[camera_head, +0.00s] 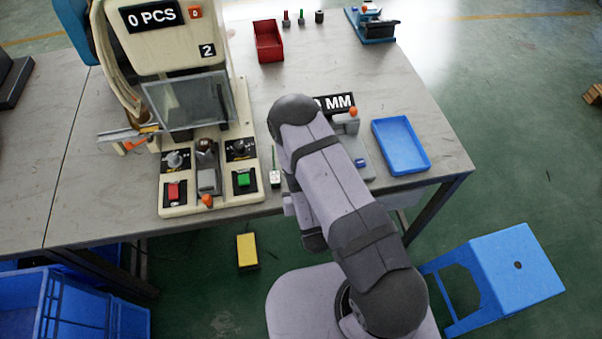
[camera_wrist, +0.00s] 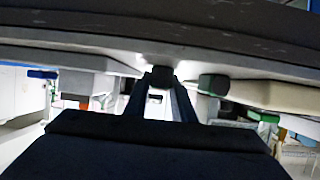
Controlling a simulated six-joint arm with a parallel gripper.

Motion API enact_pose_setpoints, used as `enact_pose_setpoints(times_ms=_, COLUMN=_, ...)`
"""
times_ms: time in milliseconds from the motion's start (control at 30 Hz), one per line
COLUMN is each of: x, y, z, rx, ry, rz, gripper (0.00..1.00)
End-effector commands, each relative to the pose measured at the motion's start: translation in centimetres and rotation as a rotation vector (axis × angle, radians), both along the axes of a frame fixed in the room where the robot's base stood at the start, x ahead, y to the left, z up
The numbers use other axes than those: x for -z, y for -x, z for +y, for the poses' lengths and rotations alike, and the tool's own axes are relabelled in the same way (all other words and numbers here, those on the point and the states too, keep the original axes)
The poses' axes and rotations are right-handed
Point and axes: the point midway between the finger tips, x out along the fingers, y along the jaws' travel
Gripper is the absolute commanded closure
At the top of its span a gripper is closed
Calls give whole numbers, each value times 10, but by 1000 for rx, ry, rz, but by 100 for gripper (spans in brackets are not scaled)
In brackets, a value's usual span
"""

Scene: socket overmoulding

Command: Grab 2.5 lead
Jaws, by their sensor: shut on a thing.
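My gripper (camera_wrist: 160,92) shows in the wrist view with its two dark fingers close together. They are shut on a small dark piece (camera_wrist: 162,74) at their tips; its shape and any size mark are unclear. In the head view my own arm hides most of the gripper, at the table's front edge. A small white block (camera_head: 275,179) with a thin green lead (camera_head: 273,157) stands just left of my arm. I cannot tell whether my gripper touches it. No "2.5" label is legible.
A press (camera_head: 208,180) with red and green buttons stands left of my arm. A measuring device (camera_head: 347,121) with an "MM" display is partly hidden behind my arm. A blue tray (camera_head: 427,168) lies right, a red bin (camera_head: 268,55) at the back. A blue stool (camera_head: 510,270) stands on the floor.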

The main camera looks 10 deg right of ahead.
Motion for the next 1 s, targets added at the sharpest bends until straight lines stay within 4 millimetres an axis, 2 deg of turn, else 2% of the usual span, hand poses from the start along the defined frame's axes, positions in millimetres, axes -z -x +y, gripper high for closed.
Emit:
enact_pose_setpoints(times_ms=467, x=-9, y=-1, z=0, rx=0, ry=0, rz=-2, gripper=99)
enact_pose_setpoints(times_ms=667, x=-28, y=-1, z=0, rx=0, ry=-1, rz=-3, gripper=99)
enact_pose_setpoints(times_ms=1000, x=-74, y=-1, z=0, rx=0, ry=-1, rz=-5, gripper=99)
